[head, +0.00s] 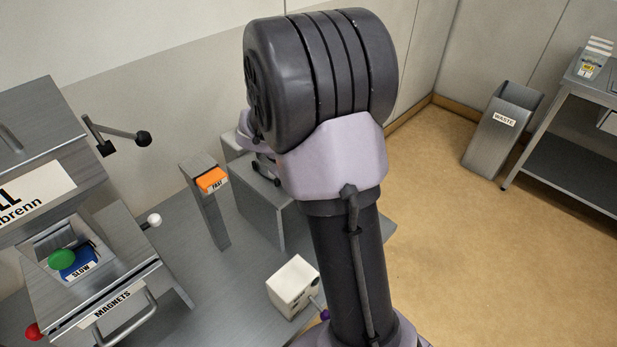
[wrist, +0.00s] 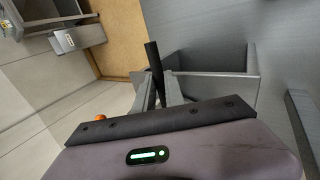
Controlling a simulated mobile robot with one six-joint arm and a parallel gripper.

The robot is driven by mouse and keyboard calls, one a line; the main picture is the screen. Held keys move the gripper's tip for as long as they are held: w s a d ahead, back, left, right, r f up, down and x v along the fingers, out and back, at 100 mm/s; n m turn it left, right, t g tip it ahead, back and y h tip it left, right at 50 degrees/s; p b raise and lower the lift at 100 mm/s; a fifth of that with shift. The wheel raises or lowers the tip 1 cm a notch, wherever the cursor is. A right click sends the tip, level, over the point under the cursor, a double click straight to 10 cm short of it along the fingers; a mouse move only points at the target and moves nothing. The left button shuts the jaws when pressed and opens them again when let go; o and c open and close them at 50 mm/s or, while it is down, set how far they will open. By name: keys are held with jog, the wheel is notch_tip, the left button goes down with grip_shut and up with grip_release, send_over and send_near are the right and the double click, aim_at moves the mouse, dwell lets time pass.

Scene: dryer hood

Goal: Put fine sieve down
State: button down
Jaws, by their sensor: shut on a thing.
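My gripper (wrist: 158,92) shows in the wrist view, its two fingers shut on a black bar-like handle (wrist: 154,62). This handle is the visible part of the fine sieve; the sieve's mesh and rim cannot be made out. The handle stands up tilted between the fingers. A grey, box-like metal structure (wrist: 212,86) with raised walls lies just right of the fingers; I cannot tell whether the sieve touches it.
A grey metal box (head: 262,205) stands behind my arm on the grey bench. Left are a post with an orange FAST block (head: 211,180) and a machine labelled MAGNETS (head: 110,303). A small white box (head: 293,287) is near my arm. A waste bin (head: 502,130) stands far right; open floor lies before it.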

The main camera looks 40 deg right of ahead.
jog(key=shift+f, duration=0.25)
jog(key=c, duration=1.4)
grip_release()
